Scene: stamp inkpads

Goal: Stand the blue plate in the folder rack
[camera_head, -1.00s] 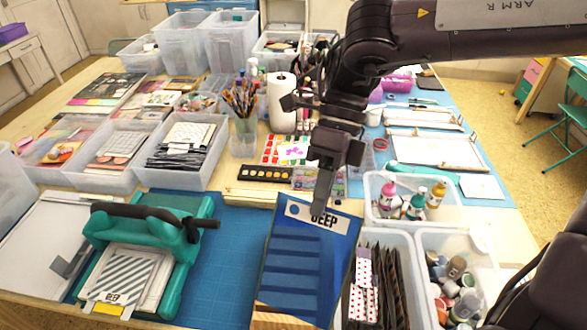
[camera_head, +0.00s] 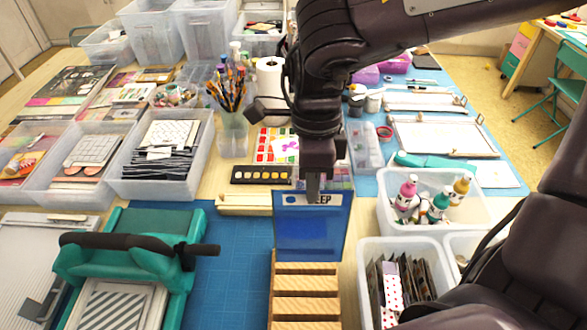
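The blue plate (camera_head: 308,237) stands roughly upright at the far end of the wooden folder rack (camera_head: 305,311). A white label (camera_head: 328,200) ending in "EEP" runs along its top edge, partly covered by my gripper. My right gripper (camera_head: 313,194) comes down from above and is shut on the plate's top edge. The nearer wooden slats of the rack show in front of the plate. I cannot tell whether the plate's lower edge rests in a slot or hangs just above it. My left gripper is out of view.
A teal press (camera_head: 125,252) stands on a blue cutting mat (camera_head: 232,262) left of the rack. Right of the rack are a clear bin of patterned sheets (camera_head: 372,303) and a bin of bottles (camera_head: 392,226). A paint set (camera_head: 262,175) lies behind the plate.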

